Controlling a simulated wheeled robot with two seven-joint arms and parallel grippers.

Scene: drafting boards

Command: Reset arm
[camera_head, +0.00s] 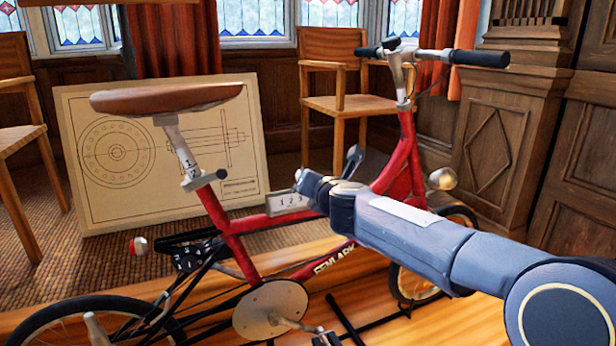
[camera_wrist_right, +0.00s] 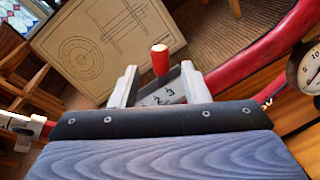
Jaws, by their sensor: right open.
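A red bicycle (camera_head: 231,245) with a brown saddle stands in the middle of the head view. My right arm reaches in from the right, and my right gripper (camera_head: 304,190) is over the middle of its frame. In the right wrist view the gripper (camera_wrist_right: 160,82) is open, its two fingers spread apart. A small red-capped knob (camera_wrist_right: 160,60) shows between the fingers; I cannot tell whether they touch it. Close by is a pale plate numbered 1, 2, 3 (camera_head: 290,203), partly hidden by the gripper in the wrist view. My left gripper is not in view.
A large drawing board (camera_head: 80,205) leans behind the bicycle. Wooden chairs (camera_head: 350,105) stand at the back and left. The handlebar (camera_head: 435,55) rises behind my right arm. A round dial (camera_wrist_right: 310,70) is at the wrist view's right edge. Carved panelling (camera_head: 505,150) is at right.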

